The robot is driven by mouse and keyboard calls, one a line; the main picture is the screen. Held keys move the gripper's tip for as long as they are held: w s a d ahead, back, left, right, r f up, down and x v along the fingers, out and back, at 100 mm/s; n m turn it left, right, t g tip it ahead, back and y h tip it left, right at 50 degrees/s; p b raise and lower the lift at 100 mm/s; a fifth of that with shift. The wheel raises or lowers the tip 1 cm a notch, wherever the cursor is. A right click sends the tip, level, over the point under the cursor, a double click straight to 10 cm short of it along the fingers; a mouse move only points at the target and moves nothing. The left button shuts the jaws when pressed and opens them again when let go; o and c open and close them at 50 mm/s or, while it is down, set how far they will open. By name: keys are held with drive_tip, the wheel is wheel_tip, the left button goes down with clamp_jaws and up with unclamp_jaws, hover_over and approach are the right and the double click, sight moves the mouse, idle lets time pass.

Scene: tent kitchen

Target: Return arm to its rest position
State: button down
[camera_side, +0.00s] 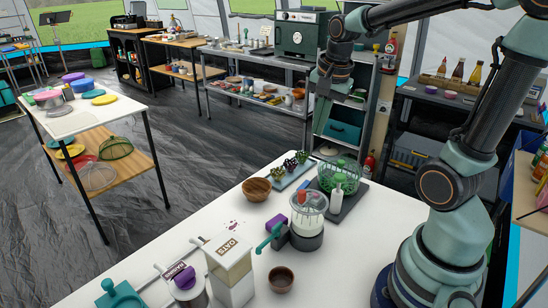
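My arm stands at the right of the white table (345,285) and reaches up and across to the left in the side view. My gripper (319,118) hangs from the wrist near the top middle, pointing down. In the picture it lies in front of the grey shelf rack and far above the white table, touching nothing that I can see. Its fingers are small and dark against the background, so I cannot tell whether they are open or shut, and no held object can be made out.
On the table are a wooden bowl (256,189), a green basket (339,174), a clear-jarred appliance (308,218), a white oats container (230,270), a small brown bowl (281,279) and a purple-topped canister (187,285). Shelving stands behind.

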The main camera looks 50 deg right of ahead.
drive_tip(key=s+a+r+n+t+y, duration=0.1)
drive_tip(key=s+a+r+n+t, duration=0.1)
drive_tip(key=a+n, duration=0.9)
drive_tip(key=s+n+t, duration=0.1)
drive_tip(key=n, duration=0.2)
drive_tip(key=shift+s+n, duration=0.2)
drive_tip(key=shift+n, duration=0.2)
drive_tip(key=c, duration=1.1)
unclamp_jaws()
drive_tip(key=shift+a+n, duration=0.15)
drive_tip(key=shift+n, duration=0.15)
drive_tip(key=o, duration=1)
drive_tip(key=shift+w+r+g, duration=0.1)
drive_tip(key=shift+w+g, duration=0.2)
drive_tip(key=shift+g, duration=0.1)
drive_tip(key=shift+o, duration=0.5)
drive_tip(key=w+g, duration=0.2)
drive_tip(key=w, duration=0.1)
drive_tip(key=w+g, duration=0.1)
drive_tip(key=shift+w+d+f+g, duration=0.2)
drive_tip(key=shift+w+d+g, duration=0.05)
drive_tip(key=shift+w+g, duration=0.15)
wheel_tip(320, 180, down, 11)
drive_tip(key=w+g, duration=0.1)
drive_tip(key=shift+w+r, duration=0.15)
drive_tip(key=shift+w, duration=0.05)
